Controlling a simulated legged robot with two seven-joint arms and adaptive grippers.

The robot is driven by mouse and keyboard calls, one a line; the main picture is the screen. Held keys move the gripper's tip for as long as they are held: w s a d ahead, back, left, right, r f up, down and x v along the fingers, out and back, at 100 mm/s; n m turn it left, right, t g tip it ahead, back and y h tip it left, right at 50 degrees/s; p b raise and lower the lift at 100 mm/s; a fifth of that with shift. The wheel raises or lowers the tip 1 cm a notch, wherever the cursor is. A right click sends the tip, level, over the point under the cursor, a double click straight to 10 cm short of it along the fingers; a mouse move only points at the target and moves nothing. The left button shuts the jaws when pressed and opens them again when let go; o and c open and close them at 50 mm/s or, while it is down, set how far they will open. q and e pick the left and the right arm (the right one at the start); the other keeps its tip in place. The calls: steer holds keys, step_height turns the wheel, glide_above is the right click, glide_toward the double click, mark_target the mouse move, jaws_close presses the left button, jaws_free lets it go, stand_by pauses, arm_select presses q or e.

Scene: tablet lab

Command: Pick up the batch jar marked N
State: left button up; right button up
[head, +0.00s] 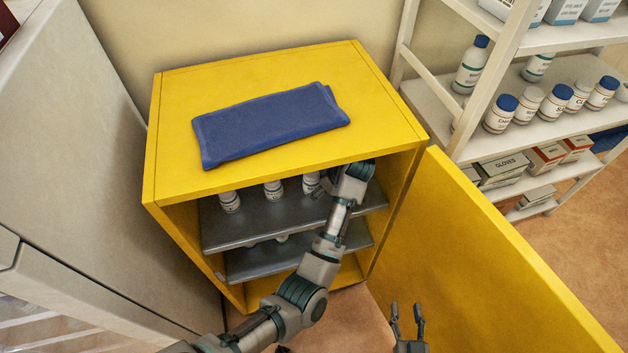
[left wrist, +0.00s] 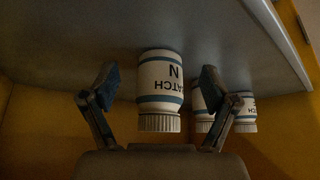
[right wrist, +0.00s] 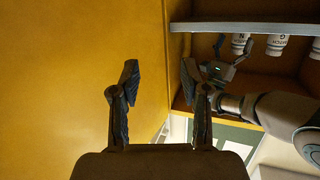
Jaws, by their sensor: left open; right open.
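The batch jar marked N (left wrist: 160,88) is white with blue bands and a ribbed white cap, and appears upside down in the left wrist view. It stands on the grey cabinet shelf, rightmost of three jars in the head view (head: 311,182), and also shows in the right wrist view (right wrist: 240,43). My left gripper (left wrist: 160,82) is open, its fingers on either side of the jar in the picture, with visible gaps; the depth between them is unclear. In the head view its fingers are hidden under the cabinet top. My right gripper (head: 407,320) is open and empty beside the cabinet door.
Two other jars (head: 273,190) (head: 229,201) stand left of N on the same shelf (head: 232,232). The yellow cabinet's open door (head: 480,250) is on the right. A folded blue cloth (head: 268,124) lies on top. A white rack (head: 440,80) with bottles stands at right.

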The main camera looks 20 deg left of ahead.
mark_target(311, 183)
arm_select(q)
steer(key=a, duration=0.1)
steer(key=w+a+f, duration=0.1)
steer(key=a+b, duration=0.1)
steer(key=a, duration=0.1)
steer(key=shift+w+f, duration=0.15)
steer(key=shift+f, duration=0.05)
steer(key=shift+d, duration=0.1)
steer(key=shift+d+r, duration=0.2)
steer(key=shift+d, duration=0.5)
steer(key=shift+c, duration=0.2)
steer(key=c, duration=0.4)
steer(key=shift+a, duration=0.25)
steer(key=c, duration=0.4)
steer(key=shift+a+f, duration=0.1)
steer(key=shift+a, duration=0.15)
steer(key=c, duration=0.4)
steer(key=shift+a, duration=0.25)
steer(key=shift+c, duration=0.3)
steer(key=shift+d, duration=0.15)
arm_select(e)
steer(key=r+t, duration=0.1)
steer(key=r, duration=0.1)
steer(key=w+a+r+t, duration=0.1)
steer(key=shift+r+t+y, duration=0.1)
steer(key=shift+t+y, duration=0.2)
